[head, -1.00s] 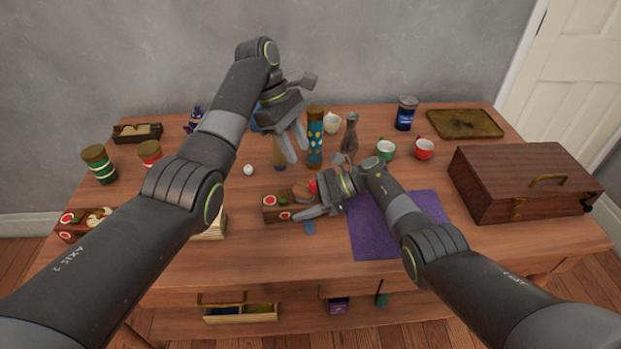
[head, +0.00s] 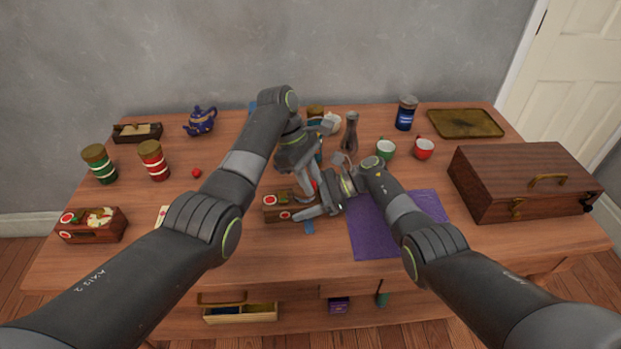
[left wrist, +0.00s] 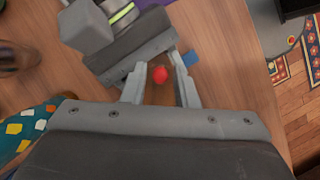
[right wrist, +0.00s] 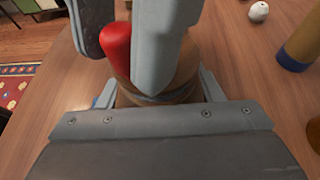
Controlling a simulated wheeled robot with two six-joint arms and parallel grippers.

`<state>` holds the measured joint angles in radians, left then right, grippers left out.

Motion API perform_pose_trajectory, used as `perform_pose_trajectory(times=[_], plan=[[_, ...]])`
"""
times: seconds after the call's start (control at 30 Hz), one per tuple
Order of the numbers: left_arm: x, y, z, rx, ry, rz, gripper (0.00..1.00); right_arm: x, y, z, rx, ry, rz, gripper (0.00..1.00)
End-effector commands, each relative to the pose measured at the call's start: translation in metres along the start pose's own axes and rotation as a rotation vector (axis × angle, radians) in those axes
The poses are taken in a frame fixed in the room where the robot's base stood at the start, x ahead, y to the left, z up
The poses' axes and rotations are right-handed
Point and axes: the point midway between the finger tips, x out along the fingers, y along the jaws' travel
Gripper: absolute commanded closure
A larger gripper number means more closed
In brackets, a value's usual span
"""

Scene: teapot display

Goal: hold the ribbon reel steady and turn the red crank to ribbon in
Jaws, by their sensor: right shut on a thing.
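The ribbon reel (right wrist: 160,98) is a tan wooden spool. In the right wrist view it sits between the fingers of my right gripper (head: 304,206), which is shut on it. In the head view the arms mostly hide the reel. The red crank (right wrist: 117,45) has a rounded red knob. It also shows from above in the left wrist view (left wrist: 160,74). My left gripper (left wrist: 158,70) points down over the crank, its open fingers on either side of the knob with gaps visible. A blue ribbon piece (head: 309,228) shows at the table by the right gripper.
A wooden crate (head: 284,215) with red labels is just left of the right gripper. A purple cloth (head: 375,235) lies to the right. Cups (head: 424,149), a glass vase (head: 350,135) and a large wooden box (head: 520,185) stand behind and right. A red ball (head: 196,173) lies left.

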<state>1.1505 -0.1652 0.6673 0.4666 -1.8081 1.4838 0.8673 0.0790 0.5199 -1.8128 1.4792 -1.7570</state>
Motion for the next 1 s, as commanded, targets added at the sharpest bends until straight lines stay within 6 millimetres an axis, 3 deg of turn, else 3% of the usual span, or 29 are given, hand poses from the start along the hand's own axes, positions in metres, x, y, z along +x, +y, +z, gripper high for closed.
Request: perform_pose_trajectory(times=[0.03, 0.2, 0.43, 1.0], plan=[[-0.0003, 0.0000, -0.0001, 0.000, 0.000, 0.000, 0.80, -0.0001, -0.0002, 0.0004, 0.000, 0.000, 0.000, 0.74], [-0.0005, 0.0000, -0.0001, 0.000, 0.000, 0.000, 1.00, -0.0001, -0.0002, 0.0004, 0.000, 0.000, 0.000, 0.74], [-0.0012, 0.0000, -0.0001, 0.035, 0.002, -0.015, 1.00, -0.0002, -0.0002, 0.0004, -0.001, 0.000, 0.000, 0.74], [-0.0017, -0.0050, -0.0014, 0.364, 0.002, -0.150, 1.00, 0.0001, 0.0002, 0.0003, -0.001, 0.000, 0.001, 0.74]])
